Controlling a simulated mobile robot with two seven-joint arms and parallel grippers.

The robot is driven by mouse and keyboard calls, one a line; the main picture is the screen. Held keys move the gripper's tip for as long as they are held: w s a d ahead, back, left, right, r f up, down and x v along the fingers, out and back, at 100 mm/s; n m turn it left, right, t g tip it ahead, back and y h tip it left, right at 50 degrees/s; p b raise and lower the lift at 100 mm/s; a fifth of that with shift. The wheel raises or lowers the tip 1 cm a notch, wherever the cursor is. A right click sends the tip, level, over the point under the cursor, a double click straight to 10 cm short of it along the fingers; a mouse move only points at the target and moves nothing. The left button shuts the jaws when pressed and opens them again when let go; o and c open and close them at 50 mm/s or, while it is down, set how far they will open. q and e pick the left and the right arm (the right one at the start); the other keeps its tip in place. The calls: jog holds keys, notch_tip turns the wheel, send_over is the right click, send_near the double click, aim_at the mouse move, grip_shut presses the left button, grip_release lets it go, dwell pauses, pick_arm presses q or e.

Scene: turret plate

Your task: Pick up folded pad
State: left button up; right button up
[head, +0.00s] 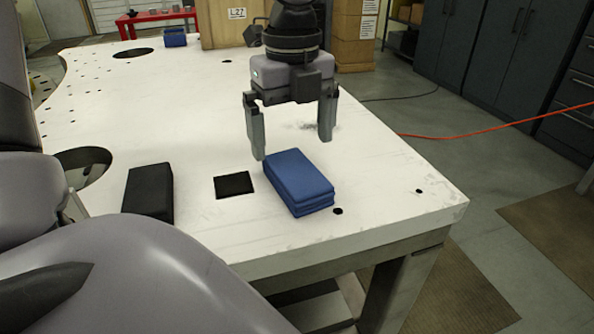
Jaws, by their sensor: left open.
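The folded pad (298,181) is blue, looks layered, and lies flat on the white table near its front right edge. My left gripper (292,147) is open and empty, its two fingers pointing down. Its fingers show just behind and above the pad, apart from each other by about the pad's width. The left finger's tip shows near the pad's far left corner; whether it touches cannot be told. My right gripper is not in view.
A black block (148,191) lies to the left, with a dark square opening (234,185) between it and the pad. The white table (180,110) has round holes. Another blue item (175,38) sits at the back, near a cardboard box (225,24).

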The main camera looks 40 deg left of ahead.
aim_at(295, 168)
pick_arm(q)
notch_tip(295, 168, down, 5)
jog(key=shift+f, duration=0.2)
jog(key=c, duration=1.1)
jog(key=shift+c, duration=0.2)
jog(key=shift+w+r, duration=0.1)
jog(key=shift+r, duration=0.05)
notch_tip(295, 168, up, 20)
jog(key=p, duration=0.2)
jog(key=shift+o, duration=0.5)
